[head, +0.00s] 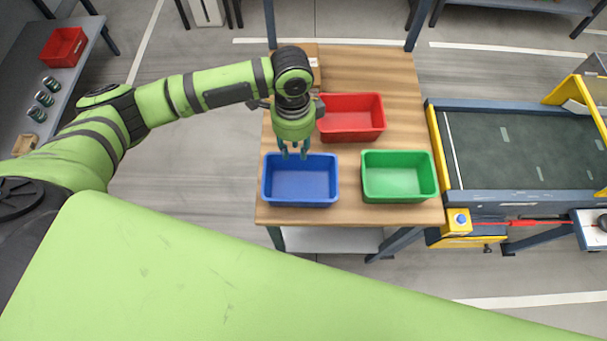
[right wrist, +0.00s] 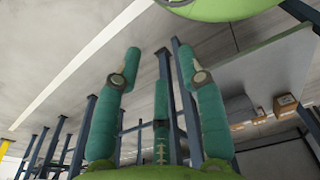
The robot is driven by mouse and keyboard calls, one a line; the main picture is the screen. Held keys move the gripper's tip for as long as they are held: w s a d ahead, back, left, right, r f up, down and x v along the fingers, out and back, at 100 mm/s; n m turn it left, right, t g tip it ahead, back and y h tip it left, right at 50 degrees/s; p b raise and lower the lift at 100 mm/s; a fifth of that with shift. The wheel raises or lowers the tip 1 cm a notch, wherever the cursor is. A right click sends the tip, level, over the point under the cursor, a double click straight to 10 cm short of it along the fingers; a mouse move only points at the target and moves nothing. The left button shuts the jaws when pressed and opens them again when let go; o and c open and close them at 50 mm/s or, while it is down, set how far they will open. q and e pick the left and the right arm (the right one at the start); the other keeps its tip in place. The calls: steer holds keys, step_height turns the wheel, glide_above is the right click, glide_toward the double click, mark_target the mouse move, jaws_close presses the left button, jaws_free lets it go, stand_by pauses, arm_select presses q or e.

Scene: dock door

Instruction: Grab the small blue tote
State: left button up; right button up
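The small blue tote (head: 301,202) sits upright on the wooden table top, at the near left corner in the head view. It looks empty. My left gripper (head: 294,155) points down at the tote's far rim, with its fingers apart. The fingertips overlap the rim in the picture; I cannot tell whether they touch it. My right gripper (right wrist: 160,65) shows only in the right wrist view. Its green fingers are spread, with nothing between them.
A green tote (head: 400,197) stands right of the blue one, and a red tote (head: 352,134) behind. A cardboard box (head: 305,53) is at the table's back, partly hidden by my arm. A conveyor (head: 520,150) stands at the right. Another red bin (head: 64,47) is on the left bench.

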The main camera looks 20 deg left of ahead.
mark_target(296, 170)
arm_select(q)
steer(key=shift+s+f+p, duration=0.25)
steer(key=shift+f+p, duration=0.3)
steer(key=shift+f, duration=0.65)
step_height(296, 170, down, 4)
steer(key=shift+d+r+p, duration=0.15)
steer(key=shift+p, duration=0.3)
steer(key=shift+f, duration=0.35)
jaws_close()
arm_select(e)
steer(key=shift+s+d+r, duration=0.2)
steer(key=shift+s+r, duration=0.2)
steer(key=shift+r, duration=0.1)
steer(key=shift+s+d+r, duration=0.2)
steer(key=shift+s+r, duration=0.15)
steer(key=shift+r, duration=0.1)
